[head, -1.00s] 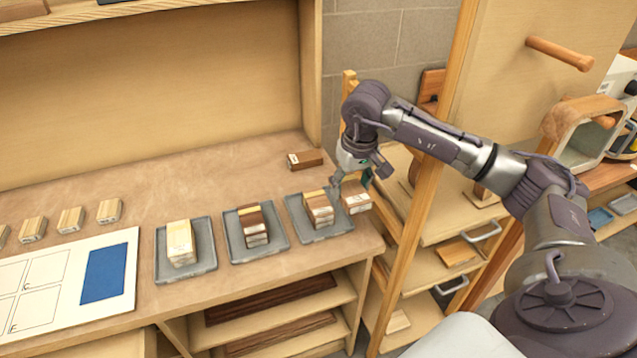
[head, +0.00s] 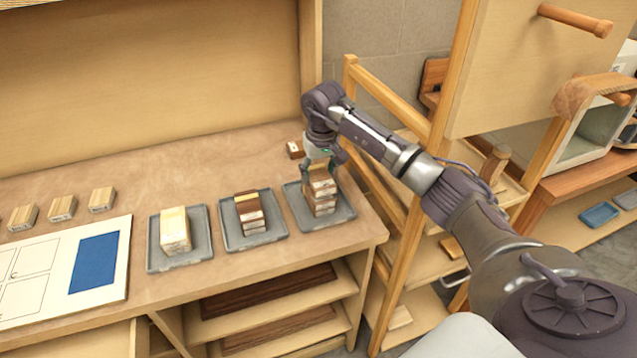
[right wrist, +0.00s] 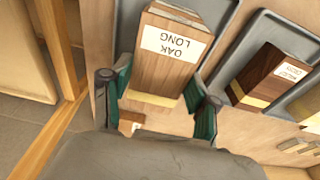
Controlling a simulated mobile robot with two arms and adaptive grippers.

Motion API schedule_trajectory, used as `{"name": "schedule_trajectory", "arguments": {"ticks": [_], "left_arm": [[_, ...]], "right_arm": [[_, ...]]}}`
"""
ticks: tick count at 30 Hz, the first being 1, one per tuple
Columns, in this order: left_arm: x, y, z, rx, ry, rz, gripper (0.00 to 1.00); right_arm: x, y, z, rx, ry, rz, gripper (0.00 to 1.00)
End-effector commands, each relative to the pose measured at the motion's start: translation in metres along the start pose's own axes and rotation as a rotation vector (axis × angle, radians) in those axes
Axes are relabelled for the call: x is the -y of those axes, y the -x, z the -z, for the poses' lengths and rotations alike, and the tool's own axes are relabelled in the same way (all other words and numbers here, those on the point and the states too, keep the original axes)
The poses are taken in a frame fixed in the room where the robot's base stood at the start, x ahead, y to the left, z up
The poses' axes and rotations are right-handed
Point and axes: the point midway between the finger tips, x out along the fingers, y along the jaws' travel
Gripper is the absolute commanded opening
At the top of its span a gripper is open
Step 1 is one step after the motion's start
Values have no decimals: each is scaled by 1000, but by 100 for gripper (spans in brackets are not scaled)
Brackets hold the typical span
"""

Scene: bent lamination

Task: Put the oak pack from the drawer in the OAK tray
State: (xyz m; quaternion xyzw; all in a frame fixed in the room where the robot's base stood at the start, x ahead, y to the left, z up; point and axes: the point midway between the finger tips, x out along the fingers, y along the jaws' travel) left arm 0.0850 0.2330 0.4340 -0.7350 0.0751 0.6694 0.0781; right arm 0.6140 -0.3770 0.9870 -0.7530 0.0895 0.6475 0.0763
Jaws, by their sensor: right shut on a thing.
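My right gripper (head: 318,166) is over the rightmost grey tray (head: 345,214). It is shut on a brown wooden pack with a pale stripe at one end, and a label on it reads OAK LONG in the right wrist view (right wrist: 165,60). The green-padded fingers (right wrist: 158,100) stand on both sides of this pack. Below it in the head view is a stack of layered brown and pale packs (head: 324,207) in the tray. I cannot tell whether the held pack touches the stack. My left gripper is not in view.
A middle tray (head: 278,236) holds a dark striped stack (head: 249,212). A left tray (head: 154,256) holds a pale stack (head: 175,229). A small brown block (head: 294,149) lies behind. A wooden rack post (head: 408,225) stands close to the right of the bench.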

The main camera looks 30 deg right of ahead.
Motion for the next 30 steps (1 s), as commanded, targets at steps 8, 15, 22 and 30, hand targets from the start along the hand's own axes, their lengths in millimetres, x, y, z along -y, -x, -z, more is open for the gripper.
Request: {"name": "schedule_trajectory", "arguments": {"ticks": [8,15,22,30], "left_arm": [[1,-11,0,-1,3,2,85],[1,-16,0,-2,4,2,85],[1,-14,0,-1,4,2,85],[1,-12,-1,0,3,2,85]], "right_arm": [[0,-18,-3,-1,0,1,23],[0,-23,-4,-1,0,0,23],[0,-22,-4,0,0,1,85],[1,-19,-3,0,0,2,85]]}}
